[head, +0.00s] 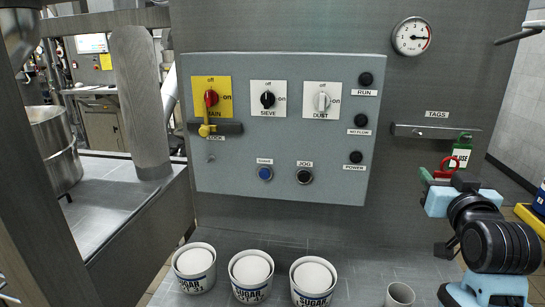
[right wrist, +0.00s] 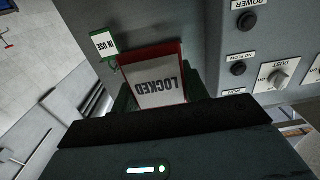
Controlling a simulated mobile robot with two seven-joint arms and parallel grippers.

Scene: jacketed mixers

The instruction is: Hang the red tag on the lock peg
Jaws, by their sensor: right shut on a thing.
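The red tag (head: 445,173) is in my right gripper (head: 455,184), at the right of the head view. In the right wrist view the red tag (right wrist: 157,82) is a white plate with a red border reading LOCKED, upside down. The dark fingers are shut on it. The LOCK label (head: 216,138) sits below the yellow MAIN switch plate, at a dark bar (head: 232,128) with a yellow piece (head: 205,129) across it. I cannot make out the peg's tip. My right gripper is far to the right of it. My left gripper is not in view.
A green IN USE tag (head: 461,153) hangs below the TAGS rail (head: 435,132), close to my right gripper; it also shows in the right wrist view (right wrist: 104,44). Switches and buttons stand out from the grey control box (head: 235,170). Several white tubs (head: 250,275) stand below it.

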